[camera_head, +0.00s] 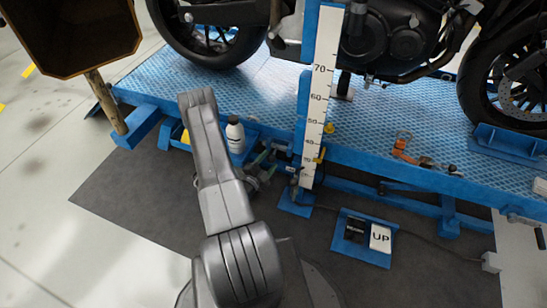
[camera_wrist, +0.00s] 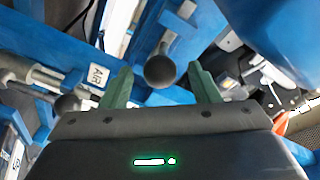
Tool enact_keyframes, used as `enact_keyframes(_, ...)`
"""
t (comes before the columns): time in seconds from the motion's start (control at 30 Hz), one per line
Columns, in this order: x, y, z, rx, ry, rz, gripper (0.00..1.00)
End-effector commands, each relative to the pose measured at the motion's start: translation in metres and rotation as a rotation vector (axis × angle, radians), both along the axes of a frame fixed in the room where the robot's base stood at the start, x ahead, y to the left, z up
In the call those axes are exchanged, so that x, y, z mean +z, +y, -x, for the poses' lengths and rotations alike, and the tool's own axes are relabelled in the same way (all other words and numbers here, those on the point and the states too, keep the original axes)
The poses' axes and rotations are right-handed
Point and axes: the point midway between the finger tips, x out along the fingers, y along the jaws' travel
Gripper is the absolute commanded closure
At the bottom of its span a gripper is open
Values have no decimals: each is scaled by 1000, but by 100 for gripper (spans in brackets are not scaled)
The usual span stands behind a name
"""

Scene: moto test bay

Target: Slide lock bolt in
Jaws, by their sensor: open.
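In the wrist view, my gripper (camera_wrist: 161,68) is open, with one green finger on each side of a dark round knob (camera_wrist: 159,72). The knob is seen nearly end-on, with a gap to each finger, and a pale metal part shows behind it. A second dark knob (camera_wrist: 67,104) on a metal rod lies to the left, near a white AIR label (camera_wrist: 97,76). The frames do not show for sure which knob belongs to the lock bolt. In the head view, my gripper (camera_head: 264,160) is at the lift's near edge; the knobs are too small to tell there.
The blue lift platform (camera_head: 262,95) carries a motorcycle (camera_head: 400,35). A scale post (camera_head: 318,95) stands just right of my gripper. A pedal box marked UP (camera_head: 380,238) lies on the dark mat (camera_head: 130,200).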

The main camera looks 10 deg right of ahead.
Motion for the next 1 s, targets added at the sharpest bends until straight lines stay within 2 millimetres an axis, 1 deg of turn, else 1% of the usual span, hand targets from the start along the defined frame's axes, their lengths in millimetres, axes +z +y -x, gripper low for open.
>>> enact_keyframes(0.03,-1,-8,-6,-4,-2,0,45)
enact_keyframes(0.1,-1,-16,-14,-2,-2,0,45)
enact_keyframes(0.23,-1,-25,-24,-2,-1,1,45)
enact_keyframes(0.4,0,-30,-29,0,1,1,45)
enact_keyframes(0.63,0,-30,-30,1,1,0,45)
enact_keyframes(0.67,0,-30,-30,1,1,0,48)
enact_keyframes(0.7,0,-30,-30,1,1,0,56)
enact_keyframes(0.77,0,-30,-30,1,1,0,68)
enact_keyframes(0.9,0,-30,-30,1,1,0,96)
enact_keyframes(0.93,0,-30,-30,1,1,0,100)
enact_keyframes(1.0,0,-30,-29,1,1,0,100)
